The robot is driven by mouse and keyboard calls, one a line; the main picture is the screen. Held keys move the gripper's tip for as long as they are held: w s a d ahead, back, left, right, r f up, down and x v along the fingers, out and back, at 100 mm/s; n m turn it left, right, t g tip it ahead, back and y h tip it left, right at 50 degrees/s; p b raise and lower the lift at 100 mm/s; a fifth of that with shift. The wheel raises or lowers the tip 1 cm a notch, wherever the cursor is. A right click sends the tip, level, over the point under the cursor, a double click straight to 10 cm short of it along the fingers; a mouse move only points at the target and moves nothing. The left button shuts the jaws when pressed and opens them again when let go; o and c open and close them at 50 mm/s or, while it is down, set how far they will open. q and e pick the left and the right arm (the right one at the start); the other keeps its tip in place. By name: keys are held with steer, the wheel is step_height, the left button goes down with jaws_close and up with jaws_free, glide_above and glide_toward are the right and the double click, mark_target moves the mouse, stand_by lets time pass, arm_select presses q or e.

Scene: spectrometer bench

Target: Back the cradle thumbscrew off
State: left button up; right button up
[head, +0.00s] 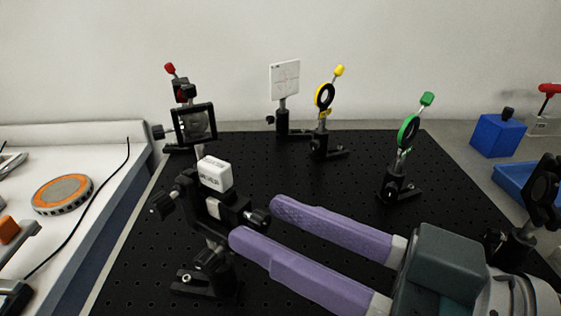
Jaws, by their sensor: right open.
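The cradle (198,206) is a black mount on a short post, holding a white labelled block (214,173). A black thumbscrew (260,219) sticks out of its right side. My right gripper (254,220) reaches in from the right with two purple fingers. It is open, with its fingertips on either side of the thumbscrew's knob; I cannot tell whether they touch it. Another black knob (160,206) sits on the cradle's left side. My left gripper is not in view.
The black breadboard (275,175) also carries a red-knobbed mount (194,124), a white target card (285,80), a yellow-ringed mount (324,97) and a green-ringed mount (409,132). A blue box (498,135) stands at right. An orange-rimmed disc (63,194) lies at left.

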jaws_close()
stand_by(0.4)
